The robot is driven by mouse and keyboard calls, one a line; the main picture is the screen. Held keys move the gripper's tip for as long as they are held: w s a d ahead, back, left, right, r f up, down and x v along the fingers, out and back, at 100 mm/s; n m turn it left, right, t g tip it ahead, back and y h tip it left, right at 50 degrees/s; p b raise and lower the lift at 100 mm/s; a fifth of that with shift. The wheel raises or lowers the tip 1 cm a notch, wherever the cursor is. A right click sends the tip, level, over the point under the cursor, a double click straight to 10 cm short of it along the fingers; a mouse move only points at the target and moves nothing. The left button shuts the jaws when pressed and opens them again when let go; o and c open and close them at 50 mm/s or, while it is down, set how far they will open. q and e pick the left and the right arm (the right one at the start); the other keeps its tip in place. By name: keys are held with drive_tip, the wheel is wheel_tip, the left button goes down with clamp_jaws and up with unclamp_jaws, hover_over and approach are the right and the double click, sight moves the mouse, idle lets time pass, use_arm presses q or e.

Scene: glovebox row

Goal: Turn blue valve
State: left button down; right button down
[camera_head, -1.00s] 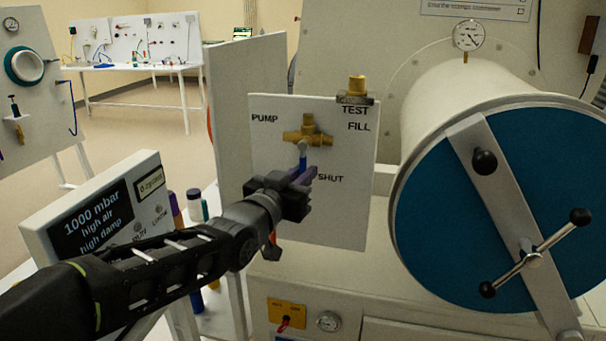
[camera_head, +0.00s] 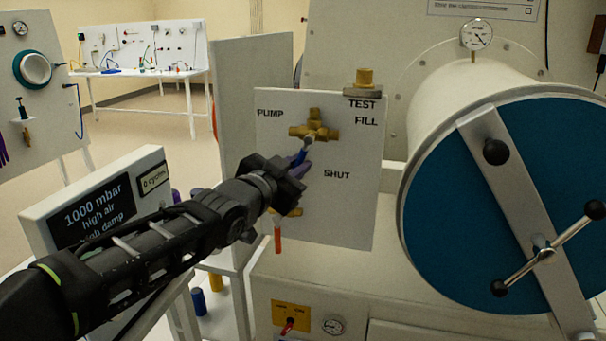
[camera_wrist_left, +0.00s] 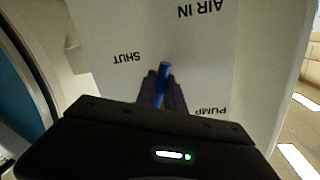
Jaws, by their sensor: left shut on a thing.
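The blue valve's brass body (camera_head: 316,131) is on the white panel, between the PUMP, FILL and SHUT labels. Its blue handle (camera_head: 299,158) hangs down and slightly left, pointing between PUMP and SHUT. My left gripper (camera_head: 301,168) is shut on the handle, its purple fingers on either side. In the left wrist view, the blue handle (camera_wrist_left: 163,72) stands out between the dark fingers (camera_wrist_left: 162,92), with SHUT at left and PUMP at right. The fingers hide part of the handle. My right gripper is not in view.
A valve with a red handle (camera_head: 278,240) sits lower on the white panel (camera_head: 345,215), just below my left gripper. A large blue round door (camera_head: 450,215) with a bar stands at right. A display box (camera_head: 95,215) stands under my left arm.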

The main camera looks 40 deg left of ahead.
use_arm(q)
drive_tip(key=shift+s+a+r+m+g, duration=0.15)
drive_tip(key=shift+a+m, duration=0.15)
drive_tip(key=shift+m, duration=0.25)
drive_tip(key=shift+s+a+r+m+g, duration=0.15)
drive_tip(key=shift+a+m, duration=0.1)
drive_tip(key=shift+m, duration=0.3)
drive_tip(key=shift+w, duration=0.1)
drive_tip(key=c, duration=1.4)
unclamp_jaws()
drive_tip(key=shift+c, duration=0.2)
drive_tip(key=s+d+b, duration=0.1)
drive_tip(key=s, duration=0.6)
drive_tip(key=shift+s+d+r, duration=0.2)
drive_tip(key=shift+s+r, duration=0.1)
drive_tip(key=shift+r, duration=0.15)
